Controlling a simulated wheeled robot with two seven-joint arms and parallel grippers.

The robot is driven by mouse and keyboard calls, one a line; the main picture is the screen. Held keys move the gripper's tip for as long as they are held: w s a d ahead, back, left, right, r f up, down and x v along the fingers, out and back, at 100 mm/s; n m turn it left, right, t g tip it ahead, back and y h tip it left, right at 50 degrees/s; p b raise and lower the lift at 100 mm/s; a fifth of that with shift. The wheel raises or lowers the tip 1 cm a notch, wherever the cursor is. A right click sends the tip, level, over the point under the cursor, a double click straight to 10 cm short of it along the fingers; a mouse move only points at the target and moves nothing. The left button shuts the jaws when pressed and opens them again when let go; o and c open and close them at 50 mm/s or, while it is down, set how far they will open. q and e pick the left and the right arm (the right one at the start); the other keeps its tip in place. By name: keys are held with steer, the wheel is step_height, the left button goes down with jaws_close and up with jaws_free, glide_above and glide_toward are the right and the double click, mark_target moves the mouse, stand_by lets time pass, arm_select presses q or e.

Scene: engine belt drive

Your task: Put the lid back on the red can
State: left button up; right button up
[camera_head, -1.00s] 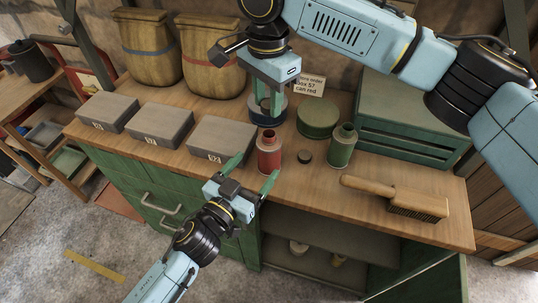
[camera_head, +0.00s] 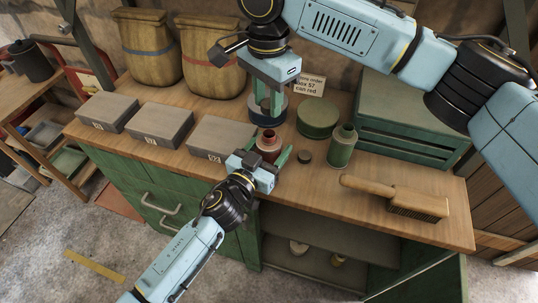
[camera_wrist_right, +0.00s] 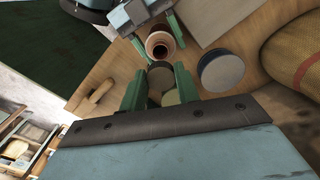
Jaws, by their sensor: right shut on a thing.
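The red can (camera_head: 268,149) stands upright near the front of the bench, its top open; the right wrist view also shows its open mouth (camera_wrist_right: 160,45). My left gripper (camera_head: 270,157) is open, with its fingers on either side of the can; I cannot tell if they touch it. My right gripper (camera_head: 268,112) is behind and above the can, pointing down. In the right wrist view it is shut on a small dark round lid (camera_wrist_right: 160,73). In the head view this lid is hard to make out against the blue tin.
A blue round tin (camera_head: 284,110) is behind the right gripper. A green tin (camera_head: 318,117), grey boxes (camera_head: 222,139) and a brush (camera_head: 415,203) also stand on the bench.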

arm_select(q)
steer(key=c, duration=1.1)
arm_select(e)
glide_above(267, 132)
steer(key=shift+s+f, duration=0.2)
steer(key=shift+f, duration=1.05)
steer(key=shift+s+f, duration=0.15)
steer(key=shift+f, duration=1.1)
steer(key=shift+f, duration=0.85)
steer(key=shift+f, duration=0.6)
arm_select(q)
jaws_close()
arm_select(e)
steer(key=m, duration=0.5)
steer(key=shift+a+m, duration=0.15)
steer(key=shift+m, duration=0.25)
steer(key=m, duration=0.3)
steer(key=shift+w+m, duration=0.15)
steer(key=shift+m, duration=0.25)
steer(key=m, duration=0.3)
steer(key=shift+w, duration=0.15)
